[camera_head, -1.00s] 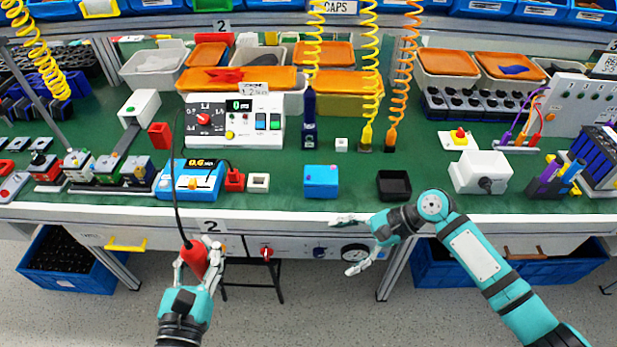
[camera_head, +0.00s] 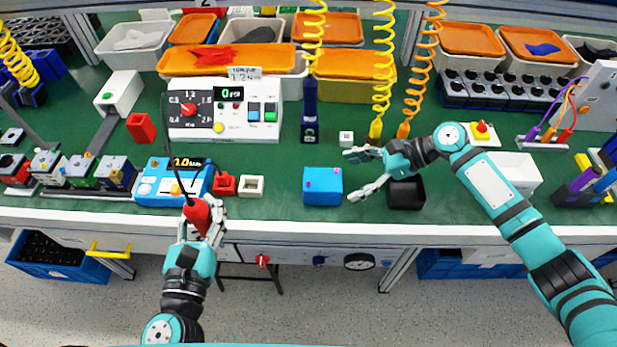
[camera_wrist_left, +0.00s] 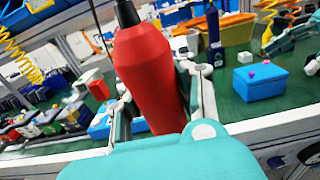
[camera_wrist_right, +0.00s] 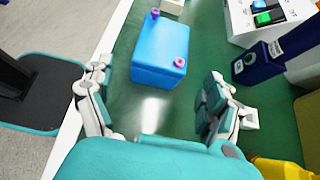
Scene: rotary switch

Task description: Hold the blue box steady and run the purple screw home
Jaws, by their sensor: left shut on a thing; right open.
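The blue box (camera_head: 322,190) stands on the green bench near its front edge. Two small purple-pink screw heads show on it: one on the top (camera_wrist_right: 155,12) and one nearer the edge (camera_wrist_right: 180,62); I cannot tell how deep either sits. My left gripper (camera_head: 201,218) is shut on a red screwdriver (camera_head: 197,213) with a dark cable, in front of the bench edge, left of the box. The screwdriver fills the middle of the left wrist view (camera_wrist_left: 147,75). My right gripper (camera_head: 350,176) is open and empty, just right of the box, its fingers pointing towards it.
A black tray (camera_head: 406,193) sits beneath my right gripper. A blue device with a display (camera_head: 172,182), a red block (camera_head: 224,184) and a white square part (camera_head: 250,186) stand left of the box. The white control panel (camera_head: 222,110) is behind them.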

